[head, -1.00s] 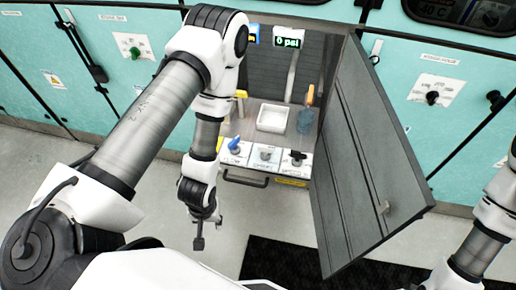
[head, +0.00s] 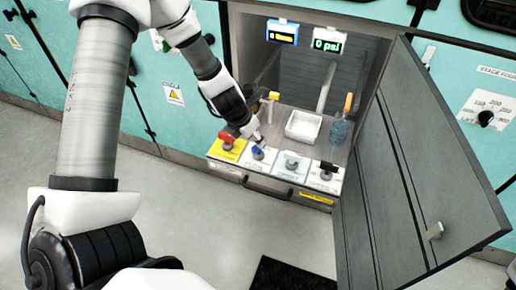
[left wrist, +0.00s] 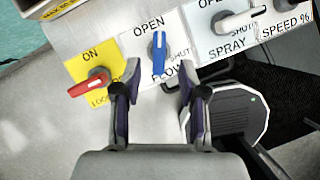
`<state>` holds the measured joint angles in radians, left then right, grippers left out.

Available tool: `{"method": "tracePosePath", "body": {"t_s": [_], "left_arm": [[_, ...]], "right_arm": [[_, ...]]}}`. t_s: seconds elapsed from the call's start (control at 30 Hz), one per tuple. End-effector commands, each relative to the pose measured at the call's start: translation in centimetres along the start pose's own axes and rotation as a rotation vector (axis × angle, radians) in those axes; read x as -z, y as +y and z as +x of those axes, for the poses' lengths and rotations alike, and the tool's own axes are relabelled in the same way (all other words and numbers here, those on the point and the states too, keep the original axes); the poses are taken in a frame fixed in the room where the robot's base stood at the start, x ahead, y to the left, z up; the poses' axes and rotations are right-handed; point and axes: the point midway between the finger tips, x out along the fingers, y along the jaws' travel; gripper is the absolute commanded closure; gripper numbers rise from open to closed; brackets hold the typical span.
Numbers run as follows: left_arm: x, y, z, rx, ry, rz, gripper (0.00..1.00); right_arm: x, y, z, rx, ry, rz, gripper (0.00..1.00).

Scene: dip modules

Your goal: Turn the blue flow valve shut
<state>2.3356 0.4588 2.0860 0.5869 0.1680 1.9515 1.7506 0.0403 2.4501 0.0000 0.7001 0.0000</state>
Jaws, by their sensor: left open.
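The blue flow valve (head: 257,153) is a small blue lever on a white plate in the row of controls at the cabinet's front. In the left wrist view the blue lever (left wrist: 159,55) runs up and down the picture, with its upper end by the word OPEN; SHUT is printed to its right. My left gripper (head: 256,137) is over the panel just behind the valve. In the left wrist view its fingers (left wrist: 160,78) are open on either side of the lever's lower end, with nothing between them; contact is not visible. My right gripper is not in view.
A red lever (left wrist: 88,84) on a yellow plate stands close left of the valve. Grey spray (head: 291,163) and black speed (head: 327,170) controls are to its right. A white tray (head: 290,133) and a bottle (head: 340,130) stand behind. The open cabinet door (head: 415,160) bounds the right side.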

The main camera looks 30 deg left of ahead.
Motion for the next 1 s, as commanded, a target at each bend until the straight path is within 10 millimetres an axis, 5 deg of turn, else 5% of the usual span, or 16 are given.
{"method": "tracePosePath", "body": {"t_s": [0.03, 0.2, 0.5, 0.63, 1.0], "left_arm": [[0.4, 0.0, 1.9, -0.001, 0.001, 0.004, 0.58], [0.2, 0.0, 4.3, -0.001, 0.001, 0.004, 0.58], [0.1, 0.0, 4.5, 0.0, 0.001, 0.003, 0.58], [0.1, 0.0, 4.5, 0.0, 0.001, 0.004, 1.0], [0.1, 0.0, 4.6, 0.005, 0.002, 0.016, 1.0]], "right_arm": [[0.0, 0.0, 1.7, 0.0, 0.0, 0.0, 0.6], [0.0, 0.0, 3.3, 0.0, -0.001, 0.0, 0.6], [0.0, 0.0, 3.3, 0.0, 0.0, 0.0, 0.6], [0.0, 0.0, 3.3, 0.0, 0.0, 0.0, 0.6], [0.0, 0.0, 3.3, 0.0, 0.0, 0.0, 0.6]]}}
